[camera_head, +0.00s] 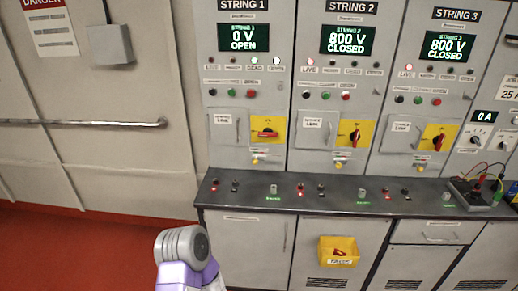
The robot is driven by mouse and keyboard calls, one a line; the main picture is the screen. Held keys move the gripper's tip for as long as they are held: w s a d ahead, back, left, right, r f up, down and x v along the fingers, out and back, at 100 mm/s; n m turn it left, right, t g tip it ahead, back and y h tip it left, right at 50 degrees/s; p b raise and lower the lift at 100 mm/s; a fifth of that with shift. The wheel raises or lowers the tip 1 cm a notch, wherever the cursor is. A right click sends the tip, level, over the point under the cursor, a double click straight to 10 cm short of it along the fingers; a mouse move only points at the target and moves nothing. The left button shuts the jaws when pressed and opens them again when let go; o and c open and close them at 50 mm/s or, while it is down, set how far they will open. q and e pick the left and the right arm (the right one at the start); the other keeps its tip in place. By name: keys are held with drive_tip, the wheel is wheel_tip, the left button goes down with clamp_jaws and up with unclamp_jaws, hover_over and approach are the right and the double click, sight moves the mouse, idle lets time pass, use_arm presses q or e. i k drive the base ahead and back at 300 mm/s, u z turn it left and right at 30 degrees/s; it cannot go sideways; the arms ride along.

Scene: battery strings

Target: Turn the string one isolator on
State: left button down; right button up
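The string one isolator (265,133) is a red handle on a yellow plate (279,121) in the STRING 1 panel. Its handle lies about horizontal. The string one display (243,38) above it reads 0 V OPEN. A small yellow tag or lock (254,161) shows just below the plate; its details are too small to tell. The string two isolator (355,136) and string three isolator (437,140) have handles turned steeply, near upright, and their displays read 800 V CLOSED. Neither gripper is in view. Only a grey and purple link of my arm shows at the bottom, left of the cabinets.
A grey counter (240,201) with small buttons and lamps juts out below the panels. A yellow bin (338,260) hangs on the cabinet front. A meter with leads (474,190) sits at the right. A handrail (90,123) runs along the left wall; red floor is clear there.

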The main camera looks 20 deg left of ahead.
sight(268, 133)
drive_tip(key=u, duration=0.55)
drive_tip(key=i, duration=0.8)
drive_tip(key=u, duration=0.45)
